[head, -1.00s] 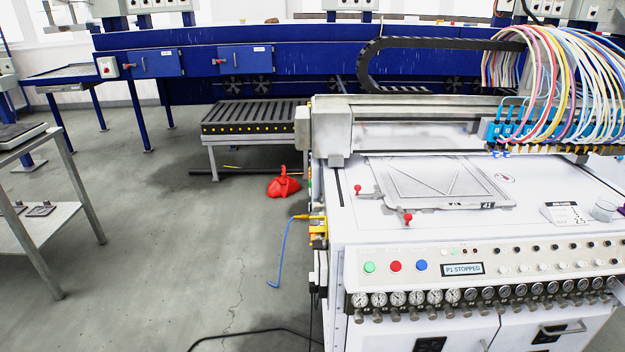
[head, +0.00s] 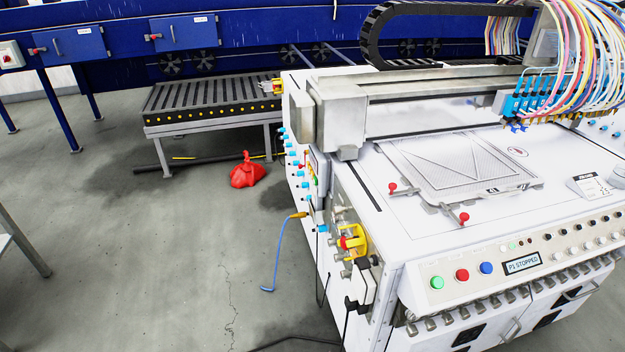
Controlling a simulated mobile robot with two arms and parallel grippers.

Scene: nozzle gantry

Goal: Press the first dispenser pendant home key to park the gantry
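The white dispenser machine (head: 372,222) stands at the right, seen from its front left corner. Its grey gantry (head: 420,105) spans the bed, with a nozzle head and coloured tubes at the right. The front panel has a green button (head: 437,283), a red button (head: 462,275), a blue button (head: 486,268) and a display (head: 522,262) reading "P1 STOPPED". A small box with coloured buttons (head: 317,172) is on the machine's left side; I cannot tell whether it is the pendant, and no home key label is readable. Neither gripper is in view.
A red bundle (head: 247,172) lies on the floor left of the machine. A blue hose (head: 278,255) hangs by its side, and a black cable (head: 290,343) lies in front. A roller conveyor (head: 210,105) stands behind. The grey floor at the left is mostly clear.

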